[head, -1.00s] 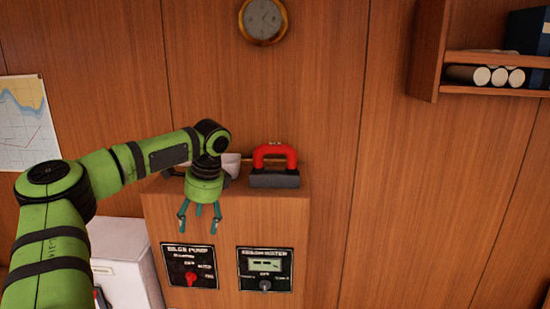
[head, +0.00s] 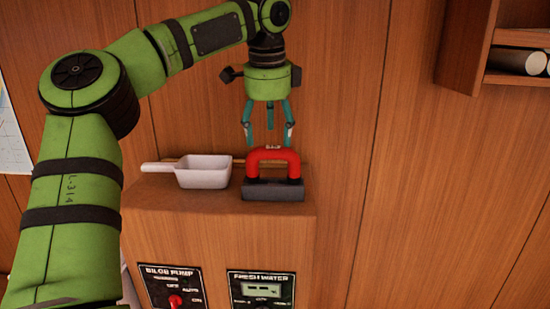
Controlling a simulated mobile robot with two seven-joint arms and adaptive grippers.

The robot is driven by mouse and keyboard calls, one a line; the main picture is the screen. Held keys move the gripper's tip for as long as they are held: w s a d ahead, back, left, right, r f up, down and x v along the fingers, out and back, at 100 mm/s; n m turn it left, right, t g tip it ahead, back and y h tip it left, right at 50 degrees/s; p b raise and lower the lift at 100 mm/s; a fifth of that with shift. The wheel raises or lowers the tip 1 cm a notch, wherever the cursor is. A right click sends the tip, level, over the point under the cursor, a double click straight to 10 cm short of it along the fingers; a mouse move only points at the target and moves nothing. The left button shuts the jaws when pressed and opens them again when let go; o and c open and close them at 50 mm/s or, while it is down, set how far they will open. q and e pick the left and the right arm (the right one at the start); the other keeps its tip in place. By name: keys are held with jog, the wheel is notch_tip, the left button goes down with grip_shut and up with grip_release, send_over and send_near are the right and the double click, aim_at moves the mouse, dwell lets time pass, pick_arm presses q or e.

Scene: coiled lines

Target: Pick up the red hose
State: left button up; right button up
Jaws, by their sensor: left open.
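No hose shows in the head view. The only large red thing is an arched red handle (head: 273,155) on a dark grey block (head: 273,190), standing on top of a wooden cabinet (head: 220,232). My left gripper (head: 269,138) points down with its teal fingers spread open and empty. Its fingertips show right above the red handle, and I cannot tell whether they are over it or a little behind it. My right gripper is out of view.
A white scoop (head: 203,172) lies on the cabinet top, left of the grey block. A shelf with white rolls (head: 520,61) is at upper right.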

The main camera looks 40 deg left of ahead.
aim_at(266, 151)
pick_arm(q)
jog(key=f, duration=0.1)
jog(key=s+f+p, duration=0.1)
jog(key=shift+a+f, duration=0.15)
jog(key=shift+f, duration=0.25)
jog(key=shift+w+a+f+p, duration=0.1)
jog(key=shift+f+p, duration=0.1)
jog(key=shift+f, duration=0.35)
jog(key=shift+w+a+f+p, duration=0.1)
jog(key=shift+f+p, duration=0.05)
jog(key=shift+f, duration=0.4)
jog(key=shift+w+a+f, duration=0.1)
jog(key=shift+w+f, duration=0.1)
jog(key=shift+f, duration=0.1)
jog(key=shift+w+f, duration=0.1)
jog(key=shift+w, duration=0.05)
jog(key=c, duration=1.1)
jog(key=shift+s, duration=0.25)
jog(key=shift+c, duration=1)
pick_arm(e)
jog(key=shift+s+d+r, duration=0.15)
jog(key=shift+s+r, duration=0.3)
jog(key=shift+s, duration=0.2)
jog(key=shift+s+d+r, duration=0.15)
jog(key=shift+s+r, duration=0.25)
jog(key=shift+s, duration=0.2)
